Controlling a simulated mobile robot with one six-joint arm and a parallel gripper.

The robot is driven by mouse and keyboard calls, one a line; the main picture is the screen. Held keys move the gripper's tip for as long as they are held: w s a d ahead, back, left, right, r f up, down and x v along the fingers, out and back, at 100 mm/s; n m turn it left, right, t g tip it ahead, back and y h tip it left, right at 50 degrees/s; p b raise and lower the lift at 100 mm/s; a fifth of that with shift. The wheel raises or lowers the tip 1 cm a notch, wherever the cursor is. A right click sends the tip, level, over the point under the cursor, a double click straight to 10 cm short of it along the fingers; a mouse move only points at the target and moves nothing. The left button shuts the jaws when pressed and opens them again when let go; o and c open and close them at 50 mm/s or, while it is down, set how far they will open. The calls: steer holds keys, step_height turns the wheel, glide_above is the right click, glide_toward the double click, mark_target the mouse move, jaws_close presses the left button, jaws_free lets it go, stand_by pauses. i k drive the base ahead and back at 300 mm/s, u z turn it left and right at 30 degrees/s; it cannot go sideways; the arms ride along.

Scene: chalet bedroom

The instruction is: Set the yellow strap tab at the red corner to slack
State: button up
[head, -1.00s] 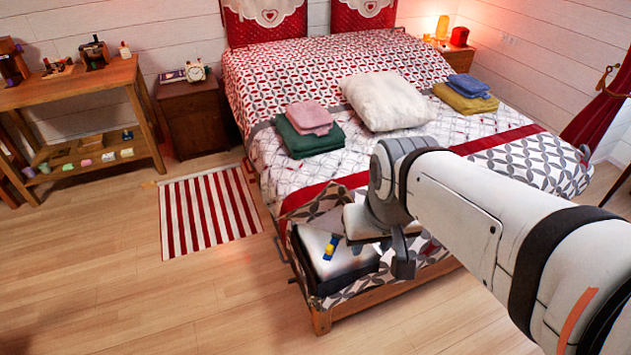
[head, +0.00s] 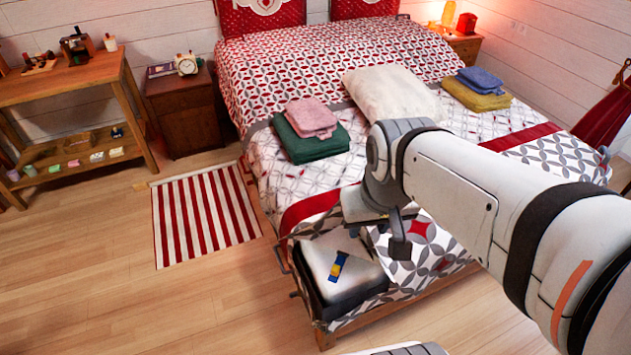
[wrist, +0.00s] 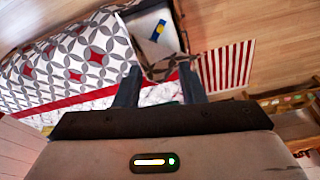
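A small yellow and blue strap tab (head: 337,267) lies on a pale, dark-sided block (head: 322,250) at the near left corner of the bed. The tab's setting is too small to read. The tab also shows at the top of the wrist view (wrist: 156,32), beyond the fingers. My gripper (head: 401,243) is above the foot of the bed, to the right of the tab and apart from it. In the wrist view its two fingers (wrist: 158,85) stand wide apart with nothing between them. A red band (head: 308,208) crosses the bedding behind the block.
Folded green and pink towels (head: 312,135), a white pillow (head: 392,92) and blue and yellow towels (head: 478,88) lie on the bed (head: 452,150). A striped rug (head: 203,215) is on the floor at left. Open wooden floor lies before the bed.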

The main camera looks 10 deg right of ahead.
mark_target(335, 269)
steer(key=u, duration=1.2)
steer(key=k, duration=1.1)
steer(key=z, duration=0.65)
steer(key=i, duration=1)
steer(key=z, duration=0.05)
